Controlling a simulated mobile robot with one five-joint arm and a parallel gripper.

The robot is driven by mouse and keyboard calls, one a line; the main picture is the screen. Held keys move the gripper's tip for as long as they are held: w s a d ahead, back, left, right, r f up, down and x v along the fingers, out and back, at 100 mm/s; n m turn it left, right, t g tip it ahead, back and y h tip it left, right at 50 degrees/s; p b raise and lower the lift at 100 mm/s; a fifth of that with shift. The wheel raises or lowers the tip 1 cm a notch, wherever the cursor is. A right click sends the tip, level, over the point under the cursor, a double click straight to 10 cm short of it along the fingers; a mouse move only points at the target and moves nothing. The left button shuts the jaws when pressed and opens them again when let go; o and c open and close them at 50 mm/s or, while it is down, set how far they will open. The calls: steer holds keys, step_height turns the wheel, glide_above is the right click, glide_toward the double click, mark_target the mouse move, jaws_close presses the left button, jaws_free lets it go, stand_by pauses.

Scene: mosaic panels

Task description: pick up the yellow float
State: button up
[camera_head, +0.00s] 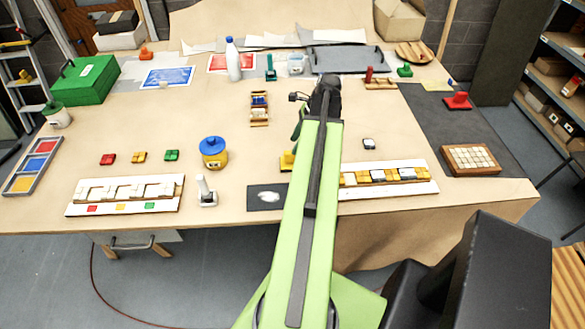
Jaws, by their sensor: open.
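The yellow float (287,161) lies on the table just left of my green arm, at the near middle. My arm hides its right part. My gripper (320,92) is at the far end of the arm, dark and small in this view. It is open, beyond the yellow float and apart from it. I cannot see anything between its jaws.
A dark mat (267,197) lies in front of the float, with a blue-lidded yellow pot (213,152) to the left. A mosaic strip (390,178) lies right of my arm. A red float (458,101) sits at right.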

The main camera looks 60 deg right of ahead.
mark_target(292, 158)
steer(key=b+x, duration=0.5)
steer(key=shift+s+f, duration=0.2)
steer(key=shift+f, duration=0.05)
steer(key=shift+r, duration=0.15)
steer(key=shift+a, duration=0.1)
steer(key=shift+c, duration=0.5)
jaws_close()
